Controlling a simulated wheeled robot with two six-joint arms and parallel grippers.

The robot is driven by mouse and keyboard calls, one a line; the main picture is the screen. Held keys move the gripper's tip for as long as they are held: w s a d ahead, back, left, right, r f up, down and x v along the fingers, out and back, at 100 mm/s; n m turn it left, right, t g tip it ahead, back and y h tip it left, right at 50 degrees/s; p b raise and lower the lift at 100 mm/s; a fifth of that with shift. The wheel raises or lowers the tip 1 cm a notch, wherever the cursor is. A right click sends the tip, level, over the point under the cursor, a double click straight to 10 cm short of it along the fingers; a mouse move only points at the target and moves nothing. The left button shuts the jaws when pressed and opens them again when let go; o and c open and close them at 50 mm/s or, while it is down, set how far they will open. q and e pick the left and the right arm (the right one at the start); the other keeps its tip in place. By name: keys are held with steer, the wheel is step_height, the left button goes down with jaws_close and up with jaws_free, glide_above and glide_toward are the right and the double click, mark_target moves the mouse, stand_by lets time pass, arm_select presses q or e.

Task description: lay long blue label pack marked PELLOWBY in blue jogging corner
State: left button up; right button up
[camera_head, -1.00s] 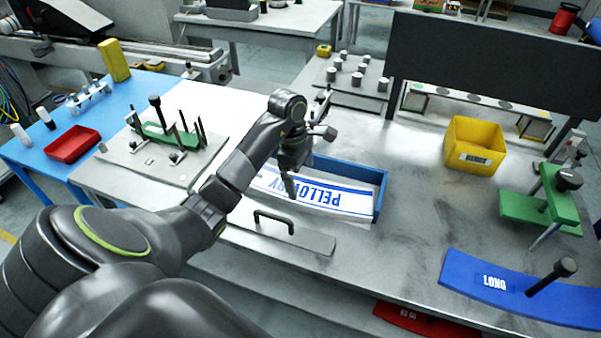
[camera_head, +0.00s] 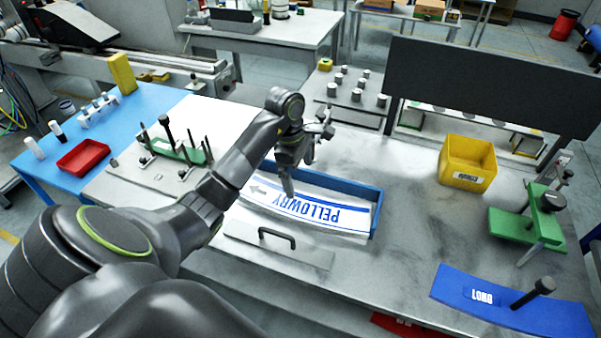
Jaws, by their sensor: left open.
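The long label pack marked PELLOWBY (camera_head: 325,213), white with blue lettering and blue edge stripes, lies flat inside the blue jogging corner (camera_head: 376,213). The corner's blue walls run along the pack's back and right end. An arrow marks the pack's left part. My left gripper (camera_head: 289,190) is open over the pack's back left part, pointing down; I cannot tell whether its fingertips touch the pack. My left arm hides part of the pack's left end. My right gripper is not in view.
A grey plate with a black handle (camera_head: 277,238) lies in front of the pack. A blue curved plate marked LONG (camera_head: 455,290) is front right. A yellow bin (camera_head: 467,163) and a green clamp fixture (camera_head: 512,226) stand right. A red tray (camera_head: 83,158) sits left.

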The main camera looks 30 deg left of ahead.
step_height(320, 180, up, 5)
steer(key=p, duration=0.4)
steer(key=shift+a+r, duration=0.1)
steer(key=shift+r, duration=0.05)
